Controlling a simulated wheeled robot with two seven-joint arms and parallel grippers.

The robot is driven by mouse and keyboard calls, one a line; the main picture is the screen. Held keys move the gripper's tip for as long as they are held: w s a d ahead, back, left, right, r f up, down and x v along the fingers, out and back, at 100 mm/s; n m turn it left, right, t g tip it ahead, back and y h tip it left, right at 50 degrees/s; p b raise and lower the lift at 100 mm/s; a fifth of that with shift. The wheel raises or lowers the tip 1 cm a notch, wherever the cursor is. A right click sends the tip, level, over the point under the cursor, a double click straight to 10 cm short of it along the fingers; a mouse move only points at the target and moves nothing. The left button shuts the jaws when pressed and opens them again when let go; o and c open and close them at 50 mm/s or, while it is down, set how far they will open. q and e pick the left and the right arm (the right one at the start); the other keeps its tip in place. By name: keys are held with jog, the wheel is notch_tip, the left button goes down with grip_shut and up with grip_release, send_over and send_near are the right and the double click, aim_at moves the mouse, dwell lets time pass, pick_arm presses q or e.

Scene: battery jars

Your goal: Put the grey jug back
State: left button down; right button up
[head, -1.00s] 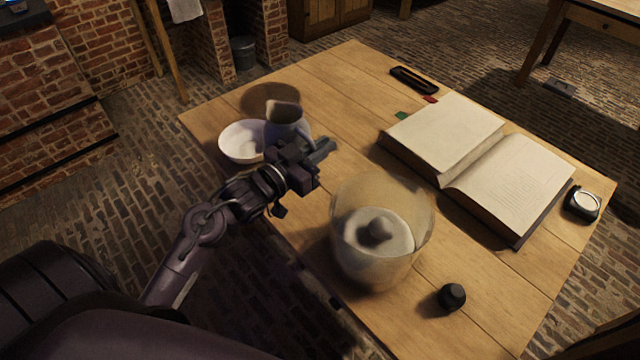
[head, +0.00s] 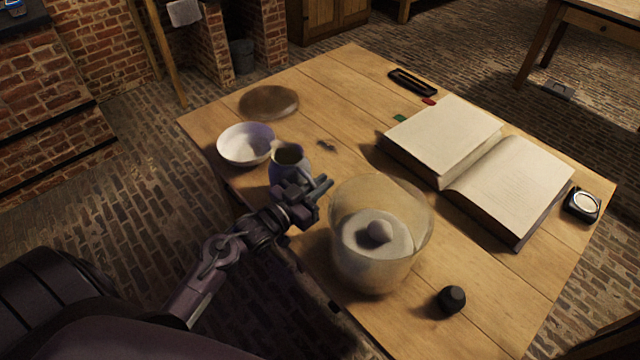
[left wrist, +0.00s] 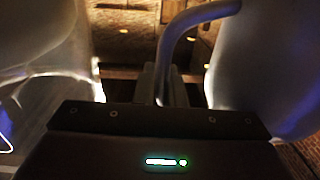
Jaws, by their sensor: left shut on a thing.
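The grey jug (head: 288,158) is near the table's left edge, between the white bowl and the glass jar, its open mouth facing up. My left gripper (head: 318,190) is shut on its handle, on the near side of the jug. In the left wrist view the curved handle (left wrist: 186,28) runs down between the fingers, and the jug's body (left wrist: 272,60) fills the right side. I cannot tell whether its base touches the table. My right gripper is not in view.
The glass jar (head: 372,268), with pale contents and a rounded knob inside, stands close to my left gripper. A white bowl (head: 244,146) is beside the jug.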

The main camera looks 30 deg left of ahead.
pick_arm(q)
jog(key=c, duration=1.9)
grip_release()
jog(key=shift+f, duration=0.15)
jog(key=shift+c, duration=0.2)
jog(key=o, duration=0.4)
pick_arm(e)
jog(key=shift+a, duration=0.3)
pick_arm(q)
jog(key=shift+o, duration=0.2)
jog(key=v, duration=1.2)
jog(key=shift+b, duration=0.35)
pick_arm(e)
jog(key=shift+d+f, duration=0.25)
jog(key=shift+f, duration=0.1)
